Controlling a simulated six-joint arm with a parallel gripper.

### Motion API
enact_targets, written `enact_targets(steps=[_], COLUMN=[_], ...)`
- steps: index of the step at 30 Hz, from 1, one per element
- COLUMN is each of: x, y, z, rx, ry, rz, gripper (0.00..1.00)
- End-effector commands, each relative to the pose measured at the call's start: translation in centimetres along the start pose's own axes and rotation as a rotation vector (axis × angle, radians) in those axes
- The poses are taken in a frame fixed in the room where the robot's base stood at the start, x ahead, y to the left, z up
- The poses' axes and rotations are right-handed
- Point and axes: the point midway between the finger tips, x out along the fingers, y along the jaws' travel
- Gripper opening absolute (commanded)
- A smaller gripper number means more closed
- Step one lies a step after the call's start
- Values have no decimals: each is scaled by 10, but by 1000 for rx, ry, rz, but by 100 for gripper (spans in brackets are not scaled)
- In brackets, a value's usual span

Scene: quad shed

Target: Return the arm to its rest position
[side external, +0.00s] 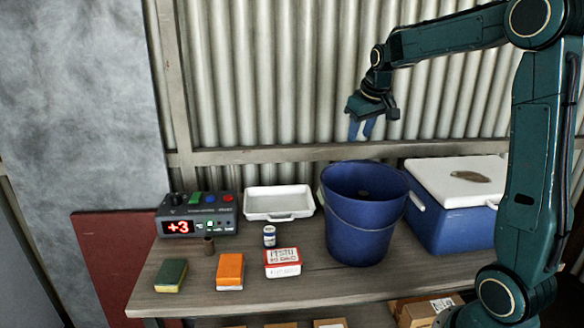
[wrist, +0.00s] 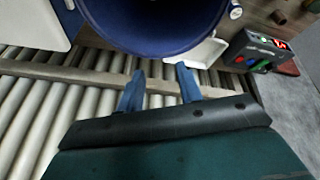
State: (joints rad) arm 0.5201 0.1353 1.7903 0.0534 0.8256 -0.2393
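My gripper (side external: 361,130) hangs in the air in front of the corrugated wall, above and behind the blue bucket, with its fingers pointing down. In the wrist view its two blue fingers (wrist: 160,82) stand apart with nothing between them, so it is open and empty. The blue bucket (side external: 358,225) stands upright on the bench, apart from the fingers. It also fills the top middle of the wrist view (wrist: 150,42).
On the wooden bench (side external: 330,288) are a blue cooler (side external: 445,215) with a white lid, a white tray (side external: 279,214), a display box (side external: 197,213) reading +3, a green sponge (side external: 171,272), an orange block (side external: 230,270), a red-white box (side external: 282,268) and a small jar (side external: 269,239).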

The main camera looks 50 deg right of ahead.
Motion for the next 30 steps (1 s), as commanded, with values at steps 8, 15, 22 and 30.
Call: enact_targets(steps=[8,15,22,30], x=[-53,-85,-105,-113], y=[-62,-101,-127,-145], z=[48,101,158,223], rx=[-71,-128,-180,-240], ry=[43,71,99,122], rz=[-54,-103,-153,-211], gripper=[36,36,36,36])
